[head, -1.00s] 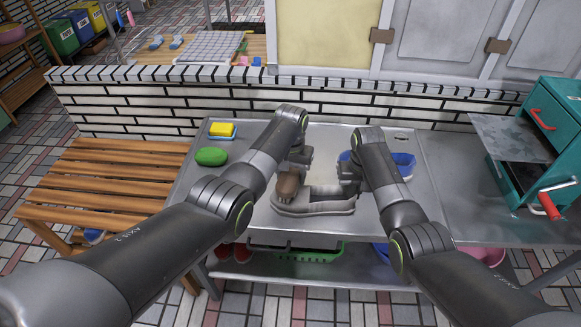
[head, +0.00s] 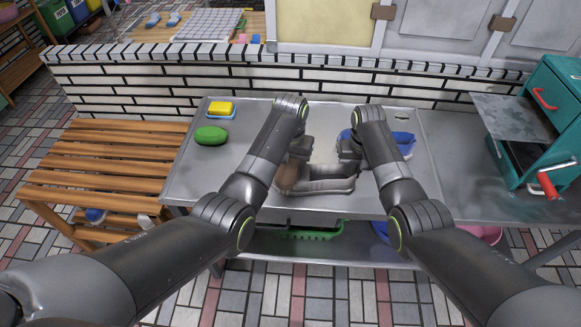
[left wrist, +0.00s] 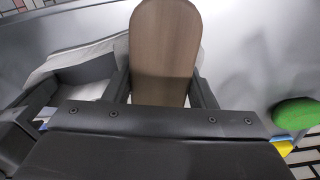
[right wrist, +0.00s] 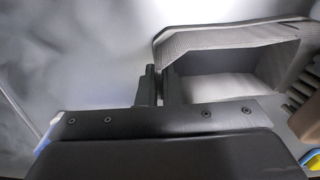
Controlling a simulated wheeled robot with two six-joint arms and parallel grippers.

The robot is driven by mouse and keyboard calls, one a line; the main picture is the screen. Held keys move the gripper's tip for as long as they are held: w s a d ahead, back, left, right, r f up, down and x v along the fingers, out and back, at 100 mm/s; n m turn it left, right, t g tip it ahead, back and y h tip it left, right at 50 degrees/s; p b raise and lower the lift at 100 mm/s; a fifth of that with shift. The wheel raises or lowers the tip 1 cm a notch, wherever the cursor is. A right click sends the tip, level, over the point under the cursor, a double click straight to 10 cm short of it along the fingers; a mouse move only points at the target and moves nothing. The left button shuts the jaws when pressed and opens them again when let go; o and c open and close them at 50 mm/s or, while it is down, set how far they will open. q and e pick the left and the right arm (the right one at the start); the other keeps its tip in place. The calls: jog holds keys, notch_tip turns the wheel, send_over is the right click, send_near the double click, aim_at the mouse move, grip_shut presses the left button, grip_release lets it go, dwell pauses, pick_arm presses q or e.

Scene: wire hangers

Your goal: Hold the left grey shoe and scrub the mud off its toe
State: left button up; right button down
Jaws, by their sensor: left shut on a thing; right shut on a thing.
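The grey shoe (head: 328,179) lies on its sole on the metal table, its toe end to the left. My right gripper (head: 349,150) is shut on the shoe's upper rim at the right end. The right wrist view shows its fingers (right wrist: 160,84) at the shoe's wall (right wrist: 225,38). My left gripper (head: 299,150) is shut on a brown wooden brush (head: 289,174). The brush is at the shoe's left end, its bristles (right wrist: 304,92) close to or on the toe. The brush back (left wrist: 165,50) fills the middle of the left wrist view. Any mud is hidden behind the brush.
A green oval thing (head: 210,135) and a yellow sponge (head: 220,107) in a blue dish lie at the back left of the metal table (head: 185,180). A blue tray (head: 403,143) lies behind my right arm. A teal cabinet (head: 545,110) stands right; a slatted wooden bench (head: 110,165) stands left.

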pick_arm(q)
jog(key=shift+w+a, duration=0.15)
jog(key=shift+w, duration=2.15)
jog(key=shift+w+r, duration=0.1)
jog(key=shift+w, duration=0.1)
jog(key=r, duration=0.3)
jog(key=shift+s+a, duration=0.1)
jog(key=shift+s, duration=0.1)
pick_arm(e)
jog(key=shift+a, duration=0.1)
pick_arm(q)
jog(key=shift+r, duration=2.5)
pick_arm(e)
jog(key=c, duration=1.5)
grip_release()
jog(key=shift+r, duration=0.1)
